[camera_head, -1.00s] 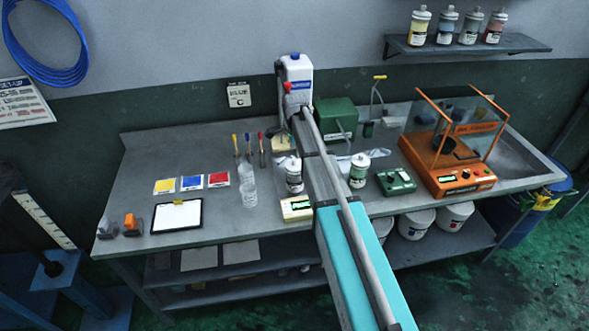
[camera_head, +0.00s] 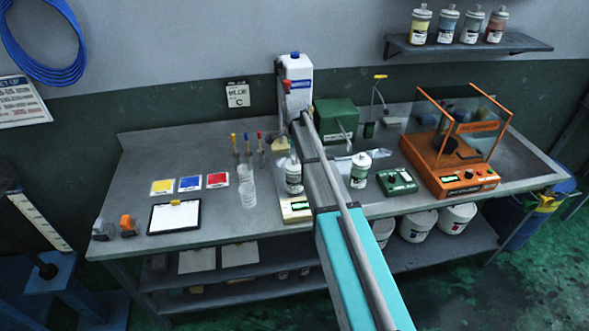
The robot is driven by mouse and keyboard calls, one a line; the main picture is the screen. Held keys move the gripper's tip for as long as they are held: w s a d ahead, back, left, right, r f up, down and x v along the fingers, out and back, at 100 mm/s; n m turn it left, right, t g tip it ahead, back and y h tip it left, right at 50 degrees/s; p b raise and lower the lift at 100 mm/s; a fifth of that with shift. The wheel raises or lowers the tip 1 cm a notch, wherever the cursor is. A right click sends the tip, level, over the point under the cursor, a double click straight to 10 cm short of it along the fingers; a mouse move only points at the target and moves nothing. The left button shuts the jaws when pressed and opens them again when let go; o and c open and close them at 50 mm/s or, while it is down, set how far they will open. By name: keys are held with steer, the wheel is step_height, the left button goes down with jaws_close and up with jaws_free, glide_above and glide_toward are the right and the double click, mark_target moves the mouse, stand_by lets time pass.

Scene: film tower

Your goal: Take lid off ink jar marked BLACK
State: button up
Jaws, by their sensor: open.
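The right jar (camera_head: 360,172) is just right of my arm and has a white lid. Both labels are too small to read, so I cannot tell which is marked BLACK. My arm reaches across the bench from the lower right. Its far end is near the left jar, but I cannot make out the gripper's fingers; the arm hides that area.
An orange balance with clear panels (camera_head: 455,182) stands at the right. A green box (camera_head: 336,122) and a white blue-capped canister (camera_head: 298,80) are behind the arm. Clear cups (camera_head: 247,190), colour cards and a clipboard (camera_head: 175,217) lie left. Several jars sit on the wall shelf (camera_head: 470,48).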

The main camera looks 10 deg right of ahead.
steer(key=shift+f+b, duration=0.85)
steer(key=shift+f, duration=0.3)
steer(key=shift+c, duration=0.2)
jaws_close()
